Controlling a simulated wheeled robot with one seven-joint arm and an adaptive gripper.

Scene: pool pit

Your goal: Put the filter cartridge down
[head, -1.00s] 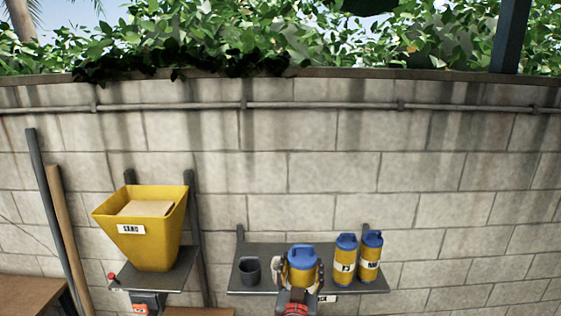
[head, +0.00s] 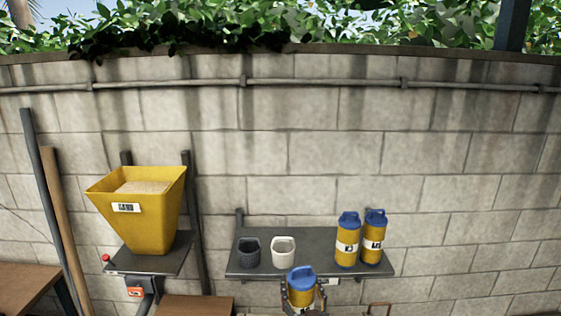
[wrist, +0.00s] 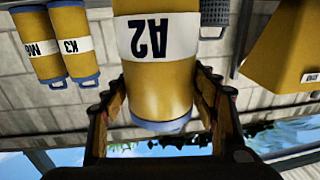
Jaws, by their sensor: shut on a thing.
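My gripper (head: 304,300) is shut on a yellow filter cartridge (head: 302,295) with a blue handled cap. It holds the cartridge in front of and below the shelf's front edge, at the bottom of the head view. In the wrist view, which is upside down, the cartridge (wrist: 155,75) sits between both fingers (wrist: 160,95) and its white label reads A2. Two similar cartridges stand upright on the shelf (head: 315,262), the left one (head: 347,240) and the right one (head: 373,238). The wrist view shows their labels, K3 (wrist: 70,45) and one partly readable.
A dark cup (head: 249,252) and a white cup (head: 283,252) stand on the shelf's left half. Bare shelf lies between the white cup and the standing cartridges. A yellow hopper (head: 140,215) is at left. A block wall (head: 300,150) stands behind.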

